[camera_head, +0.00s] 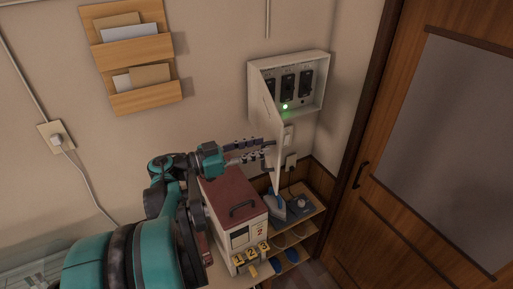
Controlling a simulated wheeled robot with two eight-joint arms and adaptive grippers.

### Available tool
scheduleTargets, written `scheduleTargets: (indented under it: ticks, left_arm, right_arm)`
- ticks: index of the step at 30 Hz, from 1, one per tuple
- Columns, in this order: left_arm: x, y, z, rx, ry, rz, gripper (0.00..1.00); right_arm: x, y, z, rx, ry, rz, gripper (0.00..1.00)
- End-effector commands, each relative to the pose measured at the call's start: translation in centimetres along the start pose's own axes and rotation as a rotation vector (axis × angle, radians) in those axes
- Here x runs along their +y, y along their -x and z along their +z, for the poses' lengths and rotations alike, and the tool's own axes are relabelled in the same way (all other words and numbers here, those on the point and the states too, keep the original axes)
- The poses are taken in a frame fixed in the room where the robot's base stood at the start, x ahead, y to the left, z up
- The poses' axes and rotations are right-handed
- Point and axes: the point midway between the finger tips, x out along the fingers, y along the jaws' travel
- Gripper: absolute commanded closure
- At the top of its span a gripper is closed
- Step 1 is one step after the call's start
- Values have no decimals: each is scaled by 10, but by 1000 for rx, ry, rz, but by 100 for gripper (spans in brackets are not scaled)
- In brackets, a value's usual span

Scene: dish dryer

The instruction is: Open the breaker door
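The breaker box (317,92) is on the wall right of centre. Its pale door (267,112) stands swung out from the box's left side, toward me. Several black breaker switches (288,83) and a small green light (285,107) show inside the box. My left gripper (268,150) is at the lower part of the door, on its left side. Its two fingers look spread apart, with a gap between them. Its tips are at or very close to the door; I cannot tell whether they touch. My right gripper is not in view.
A red-topped box with a handle (232,197) stands below my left gripper. A low wooden shelf (309,222) holds an iron (277,206). A wooden letter rack (133,50) hangs at upper left. A brown wooden door (390,215) is at right.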

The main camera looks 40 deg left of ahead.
Motion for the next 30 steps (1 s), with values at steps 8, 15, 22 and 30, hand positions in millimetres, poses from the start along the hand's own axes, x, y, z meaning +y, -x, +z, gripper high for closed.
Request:
scheduleTargets:
  ticks: [8,15,22,30]
  left_arm:
    - [1,0,1,-1,0,1,70]
    - [1,0,1,-1,0,3,70]
    - [1,11,1,-1,0,-1,70]
    - [0,68,1,-1,0,-4,70]
  right_arm:
    - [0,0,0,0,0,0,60]
    - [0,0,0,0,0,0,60]
    - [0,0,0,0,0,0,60]
    - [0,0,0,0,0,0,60]
